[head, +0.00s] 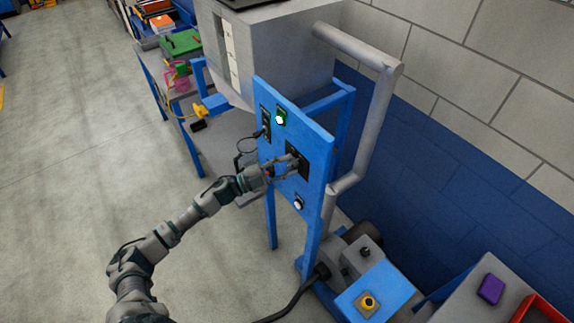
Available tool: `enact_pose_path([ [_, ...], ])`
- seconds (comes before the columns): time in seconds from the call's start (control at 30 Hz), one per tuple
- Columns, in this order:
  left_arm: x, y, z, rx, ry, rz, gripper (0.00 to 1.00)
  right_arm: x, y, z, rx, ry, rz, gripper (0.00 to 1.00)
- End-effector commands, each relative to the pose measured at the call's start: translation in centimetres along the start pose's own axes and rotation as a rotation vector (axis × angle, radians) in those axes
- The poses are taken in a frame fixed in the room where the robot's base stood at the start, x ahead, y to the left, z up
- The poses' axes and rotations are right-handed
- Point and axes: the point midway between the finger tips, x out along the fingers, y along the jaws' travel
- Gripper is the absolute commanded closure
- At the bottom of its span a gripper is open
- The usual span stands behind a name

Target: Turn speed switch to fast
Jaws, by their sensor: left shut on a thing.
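The blue panel (312,146) stands upright on blue legs in the middle of the head view. A dark switch plate (303,158) sits at its centre right; I take it for the speed switch, but its markings are too small to read. My left gripper (289,163) reaches in from the left and is shut at the front of this plate, on what seems to be the switch's knob. The knob itself is mostly hidden by the fingers. My right gripper is not in view.
A green-lit button (280,118) is at the panel's top and a white button (298,203) is low on it. A grey pipe (374,125) rises behind the panel. A blue box with a yellow button (368,302) stands lower right. Open floor lies left.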

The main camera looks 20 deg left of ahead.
Motion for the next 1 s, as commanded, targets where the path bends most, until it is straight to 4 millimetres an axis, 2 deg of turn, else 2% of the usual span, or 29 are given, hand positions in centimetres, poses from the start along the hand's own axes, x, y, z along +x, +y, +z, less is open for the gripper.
enact_pose_path([
  [0.33,-0.08,0.06,0.15,0.110,-0.004,0.049,1.00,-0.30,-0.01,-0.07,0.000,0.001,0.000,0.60],
  [0.83,-0.08,0.16,0.12,0.124,-0.002,0.056,1.00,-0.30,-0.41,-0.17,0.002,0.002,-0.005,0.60],
  [0.87,-0.08,0.17,0.12,0.124,-0.002,0.056,0.59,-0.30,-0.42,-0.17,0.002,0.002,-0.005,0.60],
  [0.93,-0.07,0.15,0.11,0.124,-0.002,0.056,0.41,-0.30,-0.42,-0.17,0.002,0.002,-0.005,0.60],
  [1.0,-0.06,0.10,0.08,0.124,-0.002,0.055,0.41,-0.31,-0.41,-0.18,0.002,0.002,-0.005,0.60],
])
